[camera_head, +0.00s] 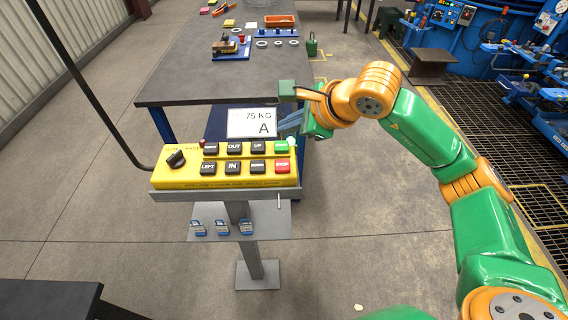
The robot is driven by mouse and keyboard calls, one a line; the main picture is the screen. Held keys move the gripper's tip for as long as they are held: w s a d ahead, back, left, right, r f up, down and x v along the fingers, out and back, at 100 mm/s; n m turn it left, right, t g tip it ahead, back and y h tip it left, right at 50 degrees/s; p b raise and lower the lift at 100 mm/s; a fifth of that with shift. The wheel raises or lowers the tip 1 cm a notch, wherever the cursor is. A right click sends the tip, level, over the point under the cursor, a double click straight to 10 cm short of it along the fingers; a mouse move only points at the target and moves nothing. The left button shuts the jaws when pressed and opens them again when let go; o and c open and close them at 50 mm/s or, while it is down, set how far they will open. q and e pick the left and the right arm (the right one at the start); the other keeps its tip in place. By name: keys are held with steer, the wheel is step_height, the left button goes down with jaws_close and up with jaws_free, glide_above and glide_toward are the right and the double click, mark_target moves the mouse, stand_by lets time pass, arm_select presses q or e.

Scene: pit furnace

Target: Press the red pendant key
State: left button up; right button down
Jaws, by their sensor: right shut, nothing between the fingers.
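The yellow pendant box (225,181) sits on a grey stand. It carries two rows of keys, mostly black. The red key (282,166) is at the right end of the front row, uncovered. A green key (281,146) is right behind it, at the end of the back row. My right gripper (283,131) is shut and empty, with its tips behind the green key and beside the white sign. It appears apart from the red key. My left gripper is out of view.
A white "75 KG A" sign (252,123) stands behind the box. A black selector knob (176,158) is at the box's left end. Several blue padlocks (221,227) are on the plate below. A dark workbench (190,85) stands behind. Open floor (385,200) lies to the right.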

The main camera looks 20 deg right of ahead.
mark_target(287, 166)
step_height(287, 166, down, 8)
steer(key=b, duration=0.5)
steer(key=shift+r, duration=0.2)
steer(key=shift+f+b, duration=0.35)
steer(key=shift+b, duration=0.3)
stand_by(0.9)
steer(key=shift+f+b, duration=0.35)
steer(key=shift+b, duration=0.2)
steer(key=shift+f+b, duration=0.5)
steer(key=shift+b, duration=0.05)
stand_by(0.4)
stand_by(0.4)
steer(key=shift+r+p, duration=0.6)
steer(key=shift+r, duration=0.3)
